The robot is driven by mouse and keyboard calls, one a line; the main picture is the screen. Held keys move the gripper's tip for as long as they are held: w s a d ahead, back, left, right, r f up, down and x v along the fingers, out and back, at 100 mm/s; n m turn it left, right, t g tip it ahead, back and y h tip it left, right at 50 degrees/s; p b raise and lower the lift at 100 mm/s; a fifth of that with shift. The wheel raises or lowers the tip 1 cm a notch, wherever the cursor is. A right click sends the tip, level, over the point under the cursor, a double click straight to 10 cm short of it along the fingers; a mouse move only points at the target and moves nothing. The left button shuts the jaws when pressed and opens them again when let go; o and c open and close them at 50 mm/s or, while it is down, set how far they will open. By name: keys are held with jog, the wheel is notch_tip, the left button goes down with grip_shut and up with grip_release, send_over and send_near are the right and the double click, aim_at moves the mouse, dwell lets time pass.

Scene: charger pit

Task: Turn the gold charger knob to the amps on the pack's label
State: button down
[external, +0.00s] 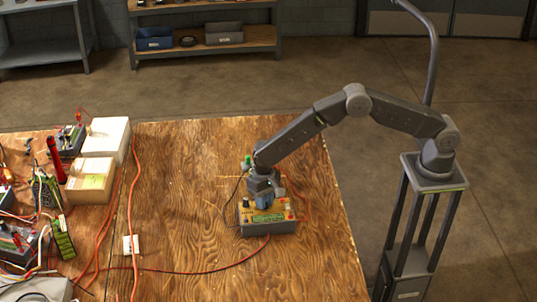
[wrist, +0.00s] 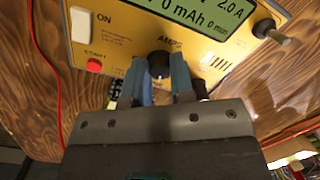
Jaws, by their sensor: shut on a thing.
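The gold-faced charger (external: 284,226) stands on the wooden bench beneath my gripper (external: 263,203). In the wrist view the charger's face (wrist: 120,45) fills the top, with its display (wrist: 200,12) reading 2.0 A, 0 mAh and 0 min. My gripper (wrist: 159,75) is shut on the dark knob (wrist: 159,62) just below the AMPS lettering. Its blue fingers stand on both sides of the knob. A pale mark shows on the knob; the scale around it is mostly hidden. Green packs (external: 63,236) lie at the bench's left; no amps label is readable.
A white ON switch (wrist: 80,22) and a red START button (wrist: 94,66) sit left of the knob. A dark post (wrist: 264,28) stands at the right. Red wires (external: 190,271) cross the bench. White and tan boxes (external: 107,137) stand at the left. The bench's middle is mostly clear.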

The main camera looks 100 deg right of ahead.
jog(key=m, duration=0.6)
jog(key=shift+m, duration=0.3)
dwell(0.5)
jog(key=c, duration=1)
grip_release()
jog(key=shift+d+r, duration=0.4)
jog(key=shift+r, duration=1.9)
jog(key=shift+d+r, duration=0.45)
jog(key=shift+r, duration=1.8)
jog(key=shift+d+r, duration=0.4)
jog(key=shift+r, duration=1.9)
